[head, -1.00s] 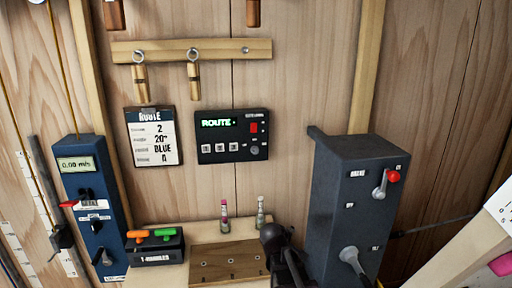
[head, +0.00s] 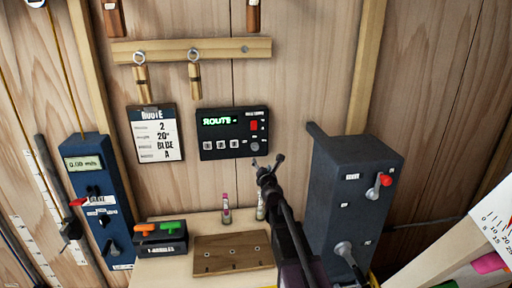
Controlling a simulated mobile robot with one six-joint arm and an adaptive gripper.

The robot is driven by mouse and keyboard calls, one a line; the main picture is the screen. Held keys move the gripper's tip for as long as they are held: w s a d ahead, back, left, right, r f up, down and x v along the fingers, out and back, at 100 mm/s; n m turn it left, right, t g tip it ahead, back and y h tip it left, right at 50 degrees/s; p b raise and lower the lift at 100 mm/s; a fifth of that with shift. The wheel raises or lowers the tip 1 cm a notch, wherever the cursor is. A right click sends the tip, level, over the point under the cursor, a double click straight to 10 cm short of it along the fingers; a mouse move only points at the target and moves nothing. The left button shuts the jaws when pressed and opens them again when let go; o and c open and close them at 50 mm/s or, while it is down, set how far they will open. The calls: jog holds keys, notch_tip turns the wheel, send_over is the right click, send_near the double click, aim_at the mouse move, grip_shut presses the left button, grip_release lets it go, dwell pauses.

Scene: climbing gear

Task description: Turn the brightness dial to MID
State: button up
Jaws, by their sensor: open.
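The black control box (head: 214,145) hangs on the wooden wall. It has a green lit display reading "ROUTE", a red switch (head: 254,125) and several small buttons. A small round grey dial (head: 255,146) sits at its lower right; it looks like the brightness dial, but its labels and pointer are too small to read. My gripper (head: 268,160) is open and empty, its fingers spread just below and slightly right of the dial in the picture. Whether a finger touches the box cannot be told.
A dark grey box (head: 345,215) with a red-tipped lever stands right of my arm. A route card (head: 156,134) hangs left; a blue unit (head: 98,195) stands farther left.

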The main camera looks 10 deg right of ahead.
aim_at(256, 148)
jog(key=shift+w, duration=0.1)
dwell(0.3)
jog(key=w, duration=1.3)
jog(key=shift+w+d, duration=0.3)
jog(key=shift+d, duration=0.05)
jog(key=shift+c, duration=0.2)
grip_shut()
